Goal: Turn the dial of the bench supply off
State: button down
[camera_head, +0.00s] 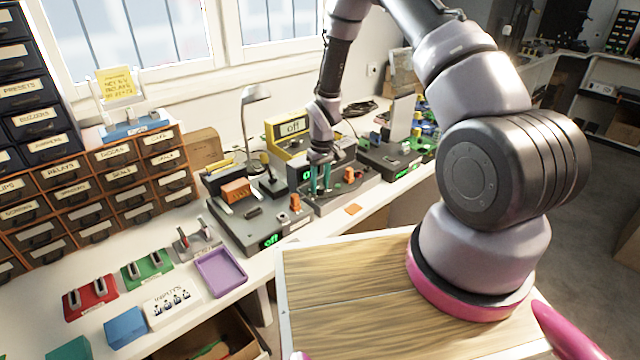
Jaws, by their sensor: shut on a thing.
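My gripper (320,188) points down over a grey bench unit (340,198) in the middle of the bench. Its two teal fingers are close together and shut on a small part on the top, which looks like a dial; the fingers hide most of it. A green-lit display shows partly behind the fingers, and I cannot read it fully. A yellow unit (282,140) behind has a display reading "off". A grey unit (255,222) to the left also shows a green "off". No view tells for sure which unit is the bench supply.
An orange knob (295,202) and an orange block (236,190) are close left of my gripper. A desk lamp (250,125) stands behind. Another dark unit (388,160) is to the right. A purple tray (221,272) and red and green switch plates lie at front left.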

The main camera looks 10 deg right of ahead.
aim_at(321, 185)
jog(key=shift+n, duration=1.9)
jog(key=shift+c, duration=2.3)
grip_release()
notch_tip(321, 185, up, 11)
jog(key=shift+w+d, duration=0.2)
